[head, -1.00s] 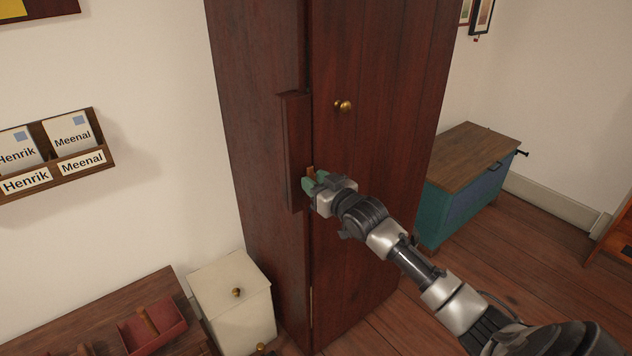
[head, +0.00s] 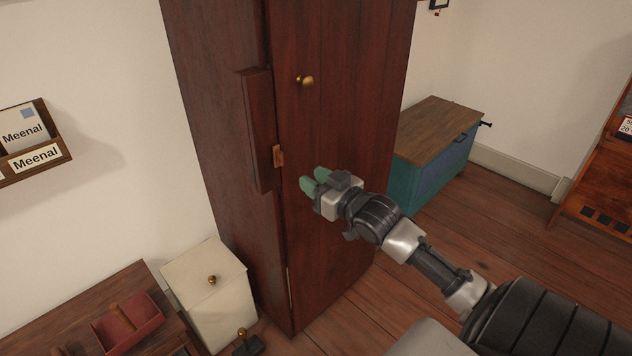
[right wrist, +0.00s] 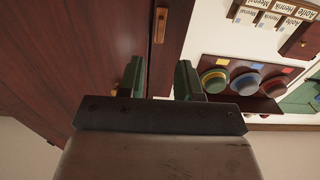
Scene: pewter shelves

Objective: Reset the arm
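My right gripper (head: 313,181) has green fingers and shows in front of the tall dark-red wooden cabinet (head: 345,130), just right of a small light-brown wooden piece (head: 278,156) on its front edge. In the right wrist view, its two fingers (right wrist: 160,80) stand apart with nothing held between them. The small wooden piece (right wrist: 161,22) appears beyond the fingertips, clear of them. My right arm reaches in from the lower right. My left gripper is in neither view.
The cabinet has a brass knob (head: 305,81). A teal chest (head: 430,165) stands to its right, and a cream bin (head: 208,290) to its left. A red tray (head: 130,325) sits on a wooden surface at lower left. Wooden floor is open at right.

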